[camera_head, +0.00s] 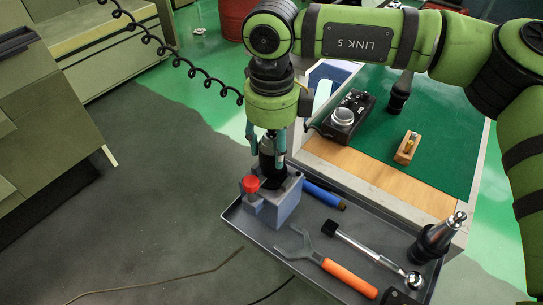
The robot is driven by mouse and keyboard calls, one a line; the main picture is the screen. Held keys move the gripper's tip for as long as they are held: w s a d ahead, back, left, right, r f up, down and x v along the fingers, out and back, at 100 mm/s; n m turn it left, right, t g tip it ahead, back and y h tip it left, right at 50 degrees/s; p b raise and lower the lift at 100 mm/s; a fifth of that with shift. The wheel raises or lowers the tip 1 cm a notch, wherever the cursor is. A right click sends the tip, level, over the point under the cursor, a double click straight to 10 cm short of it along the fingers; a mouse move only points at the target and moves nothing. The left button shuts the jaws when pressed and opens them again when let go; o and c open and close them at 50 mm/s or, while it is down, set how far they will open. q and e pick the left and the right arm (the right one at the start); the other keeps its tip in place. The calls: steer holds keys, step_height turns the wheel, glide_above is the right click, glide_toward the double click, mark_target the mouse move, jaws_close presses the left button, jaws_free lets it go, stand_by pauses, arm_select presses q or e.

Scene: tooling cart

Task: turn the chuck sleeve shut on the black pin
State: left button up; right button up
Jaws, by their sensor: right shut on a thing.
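My right gripper (267,152) points straight down at the left end of the grey tray. Its two teal fingers are shut on the dark chuck sleeve (267,160), one finger on each side. The chuck stands upright in a grey holding block (280,203) with a red knob (251,184) at its front left. I cannot make out the black pin; the gripper and wrist cover the top of the chuck. My left gripper is not in view.
The grey tray (237,214) also holds an orange-handled wrench (345,277), a blue-handled tool (322,194), a silver bar with a ball end (372,252) and a dark tool holder (434,240). Behind, a green mat (440,125) carries a black control box (347,112) and a small wooden block (407,148).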

steer(key=shift+s+f+m+b, duration=0.1)
steer(key=shift+f+m+b, duration=0.05)
steer(key=shift+m+b, duration=0.65)
steer(key=o, duration=1.2)
steer(key=shift+c, duration=0.2)
steer(key=shift+r, duration=0.35)
step_height(320, 180, up, 12)
steer(key=shift+f, duration=0.25)
